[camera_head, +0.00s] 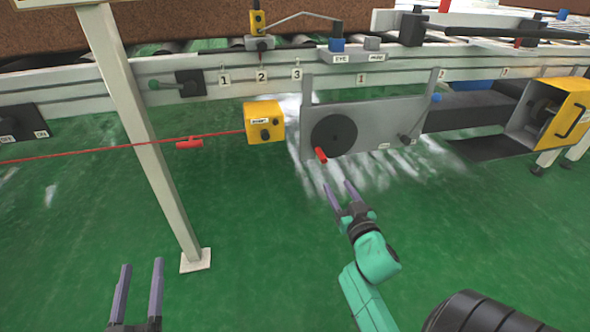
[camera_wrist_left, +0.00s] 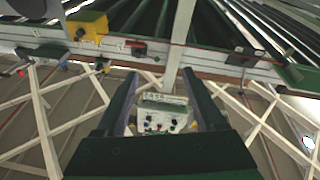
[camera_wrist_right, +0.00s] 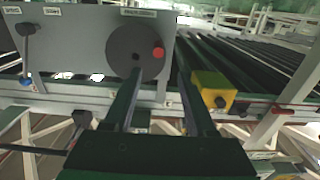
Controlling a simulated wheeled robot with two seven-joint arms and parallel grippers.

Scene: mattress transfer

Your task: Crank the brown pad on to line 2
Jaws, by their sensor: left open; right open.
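The brown pad (camera_head: 190,28) lies along the conveyor at the top of the head view. Plates marked 1, 2 (camera_head: 262,76) and 3 sit on the rail below it. A grey panel carries a dark crank disc (camera_head: 334,131) with a red knob (camera_head: 321,155) at its lower left; the knob also shows in the right wrist view (camera_wrist_right: 158,52). My right gripper (camera_head: 338,186) is open and empty, a little below the knob and apart from it. My left gripper (camera_head: 139,268) is open and empty at the lower left, far from the crank.
A yellow button box (camera_head: 264,122) hangs left of the panel, with a red pull cord (camera_head: 120,146) running left. A pale post (camera_head: 150,150) stands between my left gripper and the crank. A yellow cabinet (camera_head: 565,112) is at right. The green floor in front is clear.

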